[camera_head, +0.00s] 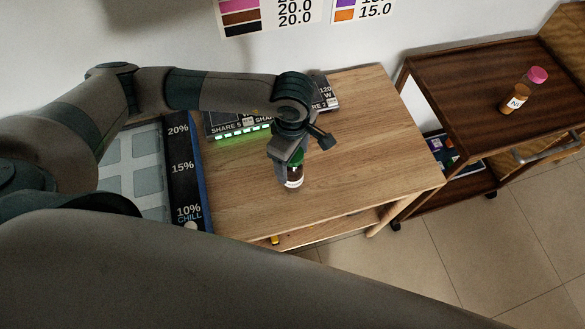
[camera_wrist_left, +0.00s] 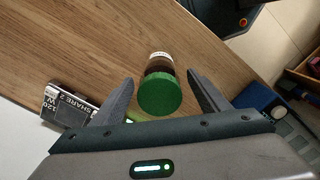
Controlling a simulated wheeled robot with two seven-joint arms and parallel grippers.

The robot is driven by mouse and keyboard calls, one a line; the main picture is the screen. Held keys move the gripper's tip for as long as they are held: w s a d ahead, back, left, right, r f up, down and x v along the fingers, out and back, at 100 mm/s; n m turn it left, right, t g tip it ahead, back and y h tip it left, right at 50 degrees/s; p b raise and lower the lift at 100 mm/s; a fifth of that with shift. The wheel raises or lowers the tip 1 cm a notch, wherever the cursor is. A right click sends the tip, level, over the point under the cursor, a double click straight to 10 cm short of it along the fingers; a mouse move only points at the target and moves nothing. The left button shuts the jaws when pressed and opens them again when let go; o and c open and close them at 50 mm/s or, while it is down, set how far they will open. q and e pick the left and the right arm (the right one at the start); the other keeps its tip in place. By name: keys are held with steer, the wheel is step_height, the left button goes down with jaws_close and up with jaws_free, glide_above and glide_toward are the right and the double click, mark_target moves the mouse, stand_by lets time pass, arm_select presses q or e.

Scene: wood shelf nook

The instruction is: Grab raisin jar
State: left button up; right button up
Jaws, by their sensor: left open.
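The jar (camera_head: 294,182) stands on the light wood table (camera_head: 360,150), with a green lid, dark contents and a white label band. I cannot read its label. In the left wrist view the jar (camera_wrist_left: 160,92) shows lid-first between the two fingers. My left gripper (camera_head: 290,160) is over the jar from above, and in the left wrist view its fingers (camera_wrist_left: 160,90) are spread on either side of the lid, with gaps showing. The head view hides part of the jar behind the gripper. My right gripper is not in view.
A black device with green lights (camera_head: 240,130) sits at the table's back left. A blue-edged panel (camera_head: 180,165) stands left of the table. A dark wood cart (camera_head: 470,90) at right holds an orange bottle with a pink cap (camera_head: 525,90). The table's right side is clear.

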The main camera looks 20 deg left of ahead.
arm_select(q)
steer(key=shift+f+p, duration=0.35)
steer(key=shift+f, duration=0.95)
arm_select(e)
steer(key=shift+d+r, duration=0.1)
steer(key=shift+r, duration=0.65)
arm_select(q)
steer(key=shift+c, duration=0.4)
steer(key=shift+w, duration=0.1)
jaws_close()
steer(key=shift+r, duration=0.1)
